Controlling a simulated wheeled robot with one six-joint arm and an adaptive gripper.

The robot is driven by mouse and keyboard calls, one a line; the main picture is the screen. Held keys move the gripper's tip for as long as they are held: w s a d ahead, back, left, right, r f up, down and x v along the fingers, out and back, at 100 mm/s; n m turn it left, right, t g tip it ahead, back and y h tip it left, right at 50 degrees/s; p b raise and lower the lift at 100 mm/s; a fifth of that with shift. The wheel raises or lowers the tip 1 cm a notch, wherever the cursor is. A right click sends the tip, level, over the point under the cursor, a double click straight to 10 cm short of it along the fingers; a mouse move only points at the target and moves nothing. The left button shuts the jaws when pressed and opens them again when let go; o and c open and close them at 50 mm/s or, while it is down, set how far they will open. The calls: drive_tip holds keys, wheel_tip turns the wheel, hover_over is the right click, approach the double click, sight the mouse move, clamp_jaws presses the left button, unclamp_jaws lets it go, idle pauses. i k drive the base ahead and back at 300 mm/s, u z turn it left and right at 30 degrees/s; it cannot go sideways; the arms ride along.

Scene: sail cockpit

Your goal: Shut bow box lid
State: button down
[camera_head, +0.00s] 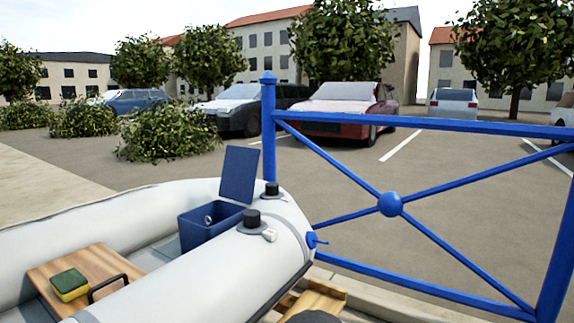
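The bow box (207,227) is a dark blue box in the front of a pale inflatable boat. Its lid (239,174) stands raised, nearly upright and leaning slightly, at the box's right side. A small round light-coloured thing shows at the box's opening; I cannot tell what it is. My gripper is not clearly in view; a dark rounded shape at the bottom edge is too cut off to identify.
The boat's tube (230,277) curves around the box and carries black knobs (252,219). A wooden seat (98,267) holds a green and yellow sponge (69,284) and a dark handle (107,287). A blue railing (390,203) stands at the right. Parked cars are beyond.

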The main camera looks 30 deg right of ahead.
sight(239, 175)
drive_tip(key=z, duration=0.35)
drive_tip(key=k, duration=0.8)
drive_tip(key=z, duration=1.2)
drive_tip(key=i, duration=2)
drive_tip(key=u, duration=1.4)
drive_tip(key=i, duration=0.4)
drive_tip(key=u, duration=0.4)
